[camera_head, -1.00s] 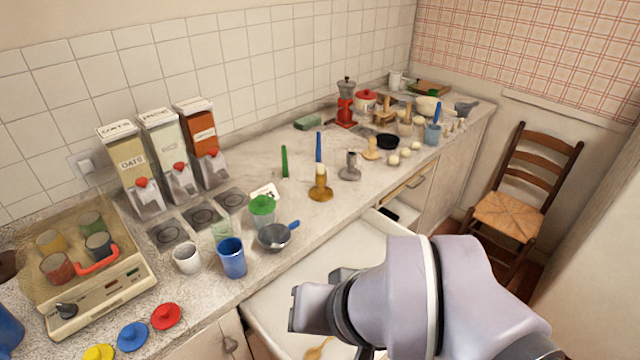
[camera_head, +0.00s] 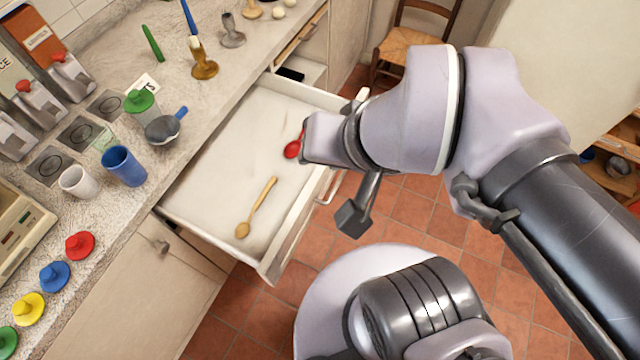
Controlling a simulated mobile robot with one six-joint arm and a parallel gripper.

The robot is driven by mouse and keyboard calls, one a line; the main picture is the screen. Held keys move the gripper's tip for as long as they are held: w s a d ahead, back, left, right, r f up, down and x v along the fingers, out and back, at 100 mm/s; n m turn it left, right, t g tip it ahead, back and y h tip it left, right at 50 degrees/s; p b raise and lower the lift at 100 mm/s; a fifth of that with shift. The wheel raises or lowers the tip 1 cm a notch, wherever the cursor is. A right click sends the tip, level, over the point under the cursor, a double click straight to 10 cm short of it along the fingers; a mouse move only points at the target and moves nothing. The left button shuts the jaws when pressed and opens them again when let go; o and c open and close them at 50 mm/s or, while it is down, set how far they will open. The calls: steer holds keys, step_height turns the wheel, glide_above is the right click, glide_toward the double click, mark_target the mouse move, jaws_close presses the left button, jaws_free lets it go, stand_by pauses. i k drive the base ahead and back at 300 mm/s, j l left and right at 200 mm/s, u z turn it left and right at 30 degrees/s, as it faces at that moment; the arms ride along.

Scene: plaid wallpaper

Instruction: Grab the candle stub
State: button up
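A short cream candle stub (camera_head: 195,46) stands upright in a brass candlestick (camera_head: 205,68) on the counter, at the upper left of the head view. A grey metal holder (camera_head: 232,33) stands just right of it and looks empty. My arm reaches in from the right. A dark block on a bar below the wrist, which looks like part of my gripper (camera_head: 352,217), hangs over the floor beside the open drawer, well away from the stub. Its fingers are not clear, so I cannot tell whether it is open.
An open drawer (camera_head: 225,150) holds a wooden spoon (camera_head: 257,208) and a red spoon (camera_head: 292,149). A blue taper (camera_head: 189,17) and a green taper (camera_head: 153,43) are near the candlestick.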

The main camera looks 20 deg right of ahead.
mark_target(193, 41)
steer(key=l+u, duration=0.3)
steer(key=l, duration=0.2)
steer(key=l+u, duration=0.25)
steer(key=l, duration=0.3)
steer(key=i+l+u, duration=0.6)
steer(key=l+u, duration=0.25)
steer(key=l, duration=0.2)
steer(key=i+l+u, duration=0.2)
steer(key=l+u, duration=0.25)
steer(key=l, duration=0.2)
steer(key=l+u, duration=0.45)
steer(key=l, duration=0.25)
steer(key=l+u, duration=0.45)
steer(key=l, duration=0.25)
steer(key=i+l+u, duration=0.25)
steer(key=i+l, duration=0.2)
steer(key=i, duration=0.1)
